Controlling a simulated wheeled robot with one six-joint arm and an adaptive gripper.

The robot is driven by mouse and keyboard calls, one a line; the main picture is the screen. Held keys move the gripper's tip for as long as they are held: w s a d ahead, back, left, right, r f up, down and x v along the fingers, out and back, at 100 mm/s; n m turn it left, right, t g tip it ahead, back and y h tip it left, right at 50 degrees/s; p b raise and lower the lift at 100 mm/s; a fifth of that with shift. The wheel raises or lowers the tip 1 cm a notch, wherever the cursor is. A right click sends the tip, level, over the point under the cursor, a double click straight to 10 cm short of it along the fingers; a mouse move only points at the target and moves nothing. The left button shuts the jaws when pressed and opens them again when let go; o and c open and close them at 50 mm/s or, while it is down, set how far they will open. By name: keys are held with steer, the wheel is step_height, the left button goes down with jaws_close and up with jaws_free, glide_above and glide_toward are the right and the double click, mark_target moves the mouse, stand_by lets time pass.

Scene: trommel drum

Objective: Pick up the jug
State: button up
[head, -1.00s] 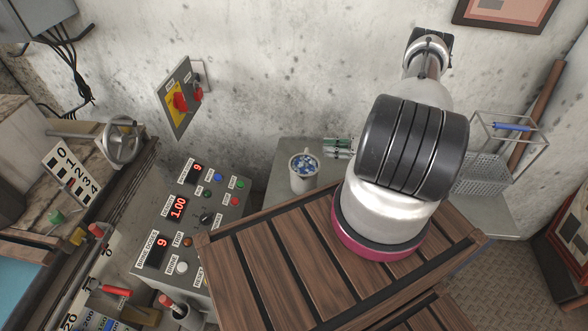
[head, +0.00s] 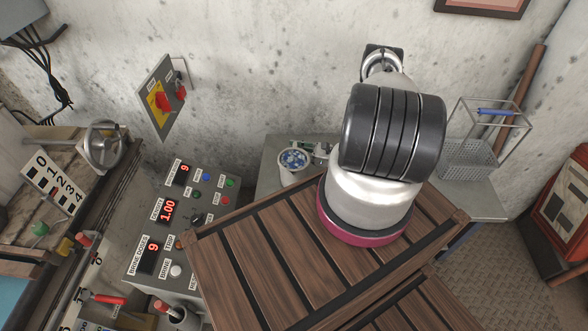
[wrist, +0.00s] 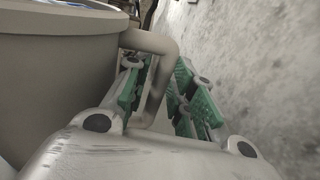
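The jug (head: 293,166) is a pale cup-shaped vessel with blue and white contents at its mouth, standing upright on a grey table (head: 268,182) by the wall. In the wrist view its grey-white body (wrist: 55,75) fills the left side, and its bent handle (wrist: 155,45) reaches down between my fingers. My gripper (wrist: 160,95) has green pads and is open, with a finger on each side of the handle. A gap shows between the handle and the right finger; contact on the left is unclear. In the head view my gripper (head: 318,148) is just right of the jug, partly hidden by my arm.
A wire basket (head: 470,155) with a blue handle stands right of my arm. A control panel (head: 190,215) with red displays is left of the table. The concrete wall (head: 270,70) rises close behind, with a switch plate (head: 158,100) on it.

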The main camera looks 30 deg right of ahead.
steer(key=shift+c, duration=0.4)
jaws_close()
steer(key=shift+r, duration=0.1)
step_height(320, 180, up, 16)
stand_by(0.7)
